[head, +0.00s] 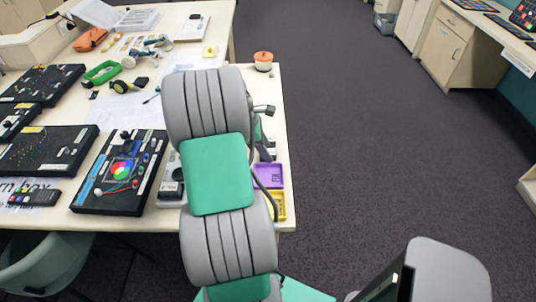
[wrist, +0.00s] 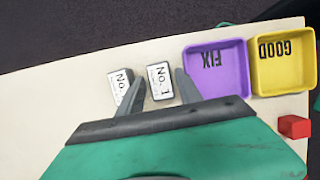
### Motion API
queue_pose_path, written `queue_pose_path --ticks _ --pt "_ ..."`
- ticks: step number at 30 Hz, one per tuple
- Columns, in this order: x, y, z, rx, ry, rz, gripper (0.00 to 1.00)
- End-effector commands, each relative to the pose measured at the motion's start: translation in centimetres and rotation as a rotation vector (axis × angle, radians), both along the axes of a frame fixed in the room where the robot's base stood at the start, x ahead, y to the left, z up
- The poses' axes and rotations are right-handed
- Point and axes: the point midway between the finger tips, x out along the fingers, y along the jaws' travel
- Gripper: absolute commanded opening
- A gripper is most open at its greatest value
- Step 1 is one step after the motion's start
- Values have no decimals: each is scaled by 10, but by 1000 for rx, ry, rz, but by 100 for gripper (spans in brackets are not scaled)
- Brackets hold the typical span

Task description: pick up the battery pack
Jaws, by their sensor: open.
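Two small dark blocks with white labels lie side by side on the table in the wrist view. One reads "No. 1" (wrist: 160,81); the other, to its left, has a partly covered "No." label (wrist: 119,82). Either may be the battery pack; I cannot tell which from the labels. My gripper (wrist: 161,77) is open, its fingers to the left and right of the "No. 1" block. The left finger overlaps the right part of the other block in the picture. Contact with either block cannot be made out. In the head view my arm hides the gripper.
A purple FIX tray (wrist: 217,70) and a yellow GOOD tray (wrist: 283,60) are right of the gripper. A red block (wrist: 294,127) lies below the yellow tray. An orange-and-white pot (head: 263,61) stands at the table's right edge. Black panels (head: 120,172) fill the left side.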

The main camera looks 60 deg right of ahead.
Motion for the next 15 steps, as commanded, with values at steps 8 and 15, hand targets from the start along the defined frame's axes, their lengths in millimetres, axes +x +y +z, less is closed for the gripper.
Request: queue_pose_path --ticks 8,15 --pt "0 0 -1 0 0 -1 34" --pt "0 0 0 0 0 -1 15"
